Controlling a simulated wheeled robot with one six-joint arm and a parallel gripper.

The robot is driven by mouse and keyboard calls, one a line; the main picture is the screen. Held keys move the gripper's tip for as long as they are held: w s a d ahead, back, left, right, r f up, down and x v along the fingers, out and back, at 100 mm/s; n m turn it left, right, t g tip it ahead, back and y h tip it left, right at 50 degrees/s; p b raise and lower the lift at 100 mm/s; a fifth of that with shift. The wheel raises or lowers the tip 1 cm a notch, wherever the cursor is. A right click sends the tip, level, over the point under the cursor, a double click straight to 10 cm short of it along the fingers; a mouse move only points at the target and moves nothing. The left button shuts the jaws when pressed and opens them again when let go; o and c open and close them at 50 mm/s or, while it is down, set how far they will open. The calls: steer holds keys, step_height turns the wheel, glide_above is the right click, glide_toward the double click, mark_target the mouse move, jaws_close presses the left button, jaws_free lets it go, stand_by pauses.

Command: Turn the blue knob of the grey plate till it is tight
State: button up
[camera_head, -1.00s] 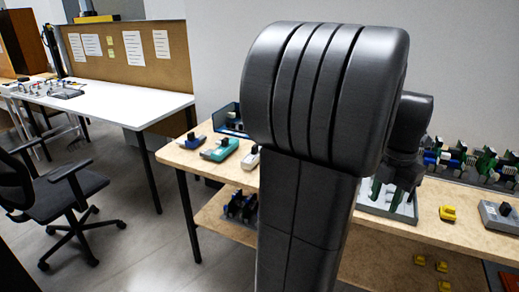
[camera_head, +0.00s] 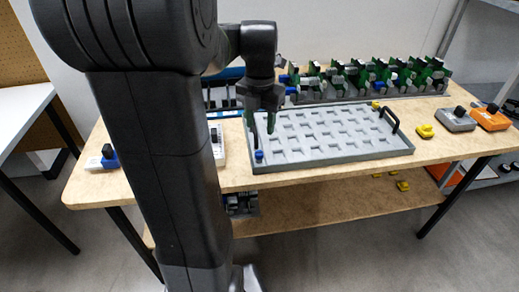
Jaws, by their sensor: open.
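The grey plate (camera_head: 345,156) lies on the wooden table, a flat tray-like piece with rows of square recesses and a black handle (camera_head: 390,118) at its right end. The small blue knob (camera_head: 259,155) is at the plate's front left corner. My gripper (camera_head: 264,130) points down over the plate's left end, just above and behind the knob in the picture. Its jaws are open, with a green part showing at the fingers. I cannot tell whether the fingers touch anything.
A rack of green and blue clamps (camera_head: 360,80) stands behind the plate. A white device (camera_head: 217,145) is close to its left. A yellow piece (camera_head: 425,131), a grey box (camera_head: 456,119) and an orange box (camera_head: 491,118) are on the right. My arm hides part of the left table.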

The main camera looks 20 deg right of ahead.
mark_target(259, 152)
step_height(259, 152, down, 9)
steer(key=shift+f+b, duration=0.2)
steer(key=shift+b, duration=0.55)
jaws_close()
steer(key=shift+m, duration=0.4)
